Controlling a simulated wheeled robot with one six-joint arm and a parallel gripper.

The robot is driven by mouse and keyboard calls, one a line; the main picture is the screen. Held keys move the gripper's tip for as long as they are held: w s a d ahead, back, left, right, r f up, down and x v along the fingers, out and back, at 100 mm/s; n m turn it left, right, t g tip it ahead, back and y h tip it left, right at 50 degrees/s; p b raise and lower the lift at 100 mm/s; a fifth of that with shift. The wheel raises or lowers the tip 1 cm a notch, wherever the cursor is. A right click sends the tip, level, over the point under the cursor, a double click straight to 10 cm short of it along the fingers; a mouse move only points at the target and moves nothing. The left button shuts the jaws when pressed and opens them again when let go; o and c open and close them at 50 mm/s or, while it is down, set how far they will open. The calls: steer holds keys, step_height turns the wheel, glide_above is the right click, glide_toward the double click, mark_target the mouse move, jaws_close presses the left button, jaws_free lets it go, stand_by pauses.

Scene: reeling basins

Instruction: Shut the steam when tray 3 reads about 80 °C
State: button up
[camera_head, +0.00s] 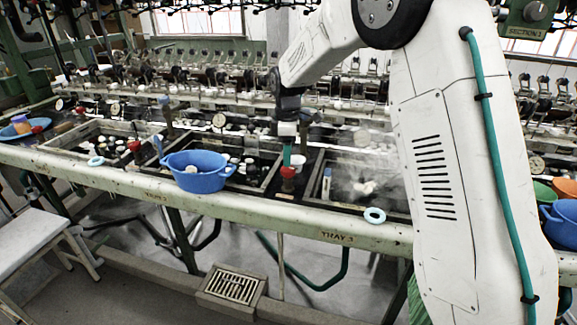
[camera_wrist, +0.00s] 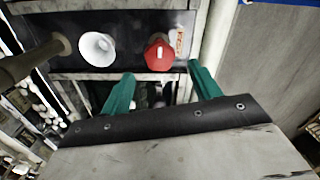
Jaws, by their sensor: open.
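The TRAY 3 label (camera_head: 337,237) is on the green front rail below a dark basin with steam (camera_head: 372,170) rising from it. A red valve knob (camera_head: 288,172) stands on the dark panel at that basin's left. My gripper (camera_head: 287,156) hangs just above this knob. In the wrist view the red knob (camera_wrist: 158,54) lies ahead of and between the two teal fingers of my gripper (camera_wrist: 160,69), which are apart and empty. A white funnel-shaped fitting (camera_wrist: 97,48) is left of the knob. I cannot make out any temperature reading for tray 3.
A blue tub (camera_head: 198,172) sits on the front rail left of the knob. A pale ring (camera_head: 375,215) lies on the rail at right. Another red knob (camera_head: 134,146) stands farther left. Orange and blue bowls (camera_head: 563,222) stand at the far right.

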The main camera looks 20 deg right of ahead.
mark_target(288, 171)
step_height(288, 171, down, 5)
steer(key=shift+f, duration=0.15)
steer(key=shift+d, duration=0.1)
steer(key=c, duration=1)
